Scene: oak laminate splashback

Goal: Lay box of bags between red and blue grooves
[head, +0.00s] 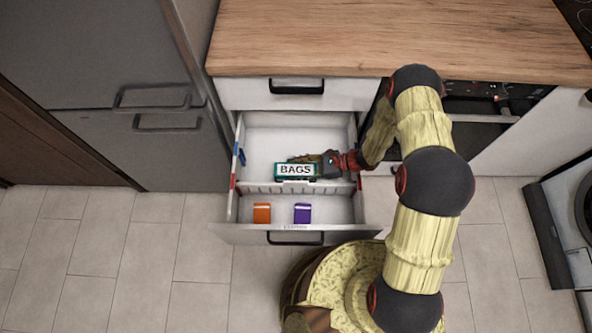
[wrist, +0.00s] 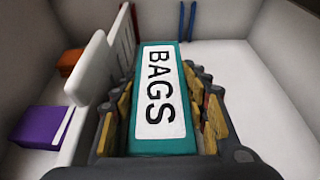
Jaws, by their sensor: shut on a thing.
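The box of bags (head: 295,172) is teal with a white label reading BAGS. My gripper (head: 318,163) is shut on it, with fingers along both long sides in the wrist view (wrist: 162,112). The label faces up and the box points across the open drawer (head: 300,128). Blue groove marks (head: 241,156) and red groove marks (head: 233,181) are on the left wall. In the wrist view, the box's far end points between the red marks (wrist: 125,38) and the blue marks (wrist: 191,20). I cannot tell whether the box touches the floor.
A white divider (wrist: 93,72) crosses the drawer beside the box, near the red marks. In front of it are an orange box (head: 262,213) and a purple box (head: 302,213). The drawer's back part is empty. The wooden worktop (head: 380,40) lies behind.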

